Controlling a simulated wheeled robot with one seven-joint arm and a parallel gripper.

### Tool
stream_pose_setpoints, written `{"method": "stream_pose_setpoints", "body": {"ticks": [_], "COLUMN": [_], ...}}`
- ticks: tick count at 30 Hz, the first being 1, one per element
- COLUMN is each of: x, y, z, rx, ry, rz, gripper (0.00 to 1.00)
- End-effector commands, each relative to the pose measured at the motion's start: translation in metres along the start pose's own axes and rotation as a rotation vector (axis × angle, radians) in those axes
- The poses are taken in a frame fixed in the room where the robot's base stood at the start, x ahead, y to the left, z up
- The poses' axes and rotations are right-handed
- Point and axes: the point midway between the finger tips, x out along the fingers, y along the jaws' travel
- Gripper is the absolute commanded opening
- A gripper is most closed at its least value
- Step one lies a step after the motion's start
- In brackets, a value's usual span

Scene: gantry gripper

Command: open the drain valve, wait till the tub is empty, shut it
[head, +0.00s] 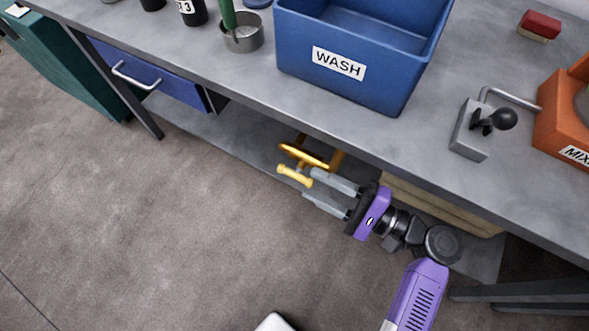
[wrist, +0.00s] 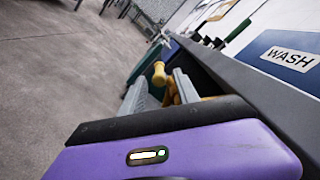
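The blue tub marked WASH (head: 345,75) stands on the bench; its inside shows plain blue, and I cannot tell whether it holds water. Below the bench front edge is a yellow valve with an orange-yellow body (head: 304,155) and a yellow handle (head: 295,176). The handle's knob also shows in the wrist view (wrist: 159,74). My gripper (head: 309,185) is open, its two grey fingers apart, with the handle close by the fingertips. I cannot tell whether they touch. The tub's label shows in the wrist view (wrist: 292,58).
The grey bench (head: 240,80) edge runs just above my gripper. On it are a grey lever box (head: 475,130), an orange MIX container (head: 568,125), a red-topped block (head: 540,25) and a metal cup (head: 243,38). Stacked boards (head: 440,205) lie below. The floor (head: 150,220) in front is clear.

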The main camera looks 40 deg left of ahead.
Motion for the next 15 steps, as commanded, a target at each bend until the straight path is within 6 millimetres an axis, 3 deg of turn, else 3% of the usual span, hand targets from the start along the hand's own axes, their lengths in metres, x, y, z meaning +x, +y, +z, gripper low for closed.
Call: {"method": "stream_pose_setpoints", "body": {"ticks": [9, 15], "x": [0.047, 0.059], "y": [0.0, 0.0], "z": [0.0, 0.0], "rx": [-0.002, -0.002], "ry": [0.0, 0.003], "rz": [0.002, 0.0], "gripper": [0.37, 0.37]}}
